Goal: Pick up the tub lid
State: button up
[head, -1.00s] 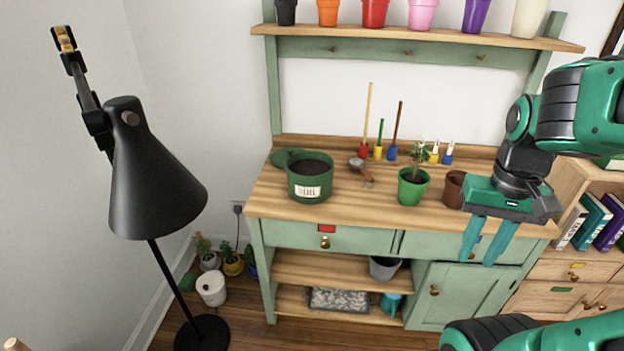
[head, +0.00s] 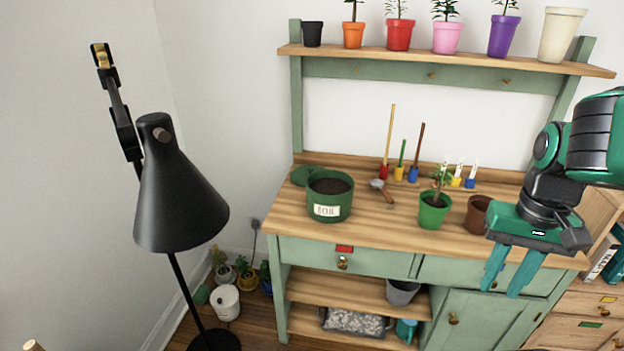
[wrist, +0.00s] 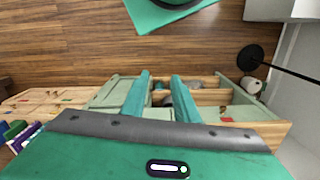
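The green tub lid (head: 300,176) shows in the head view as a rounded green edge on the wooden bench top, just behind and left of the green soil tub (head: 330,211). The tub hides part of it, so I cannot tell whether it lies flat or leans. The tub is open, full of dark soil, with a white label. My gripper (head: 501,291) is open and empty, fingers pointing down, in front of the bench's right side and well right of the lid. The wrist view shows a gap between its fingers (wrist: 160,78); the lid cannot be made out there.
A trowel (head: 383,190), a green potted plant (head: 433,213) and a brown pot (head: 477,214) stand on the bench between tub and gripper. A black floor lamp (head: 178,205) stands left of the bench. A shelf (head: 450,63) with several pots runs above.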

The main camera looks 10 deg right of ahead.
aim_at(298, 177)
jog(key=u, duration=0.05)
jog(key=i, duration=1.15)
jog(key=z, duration=0.05)
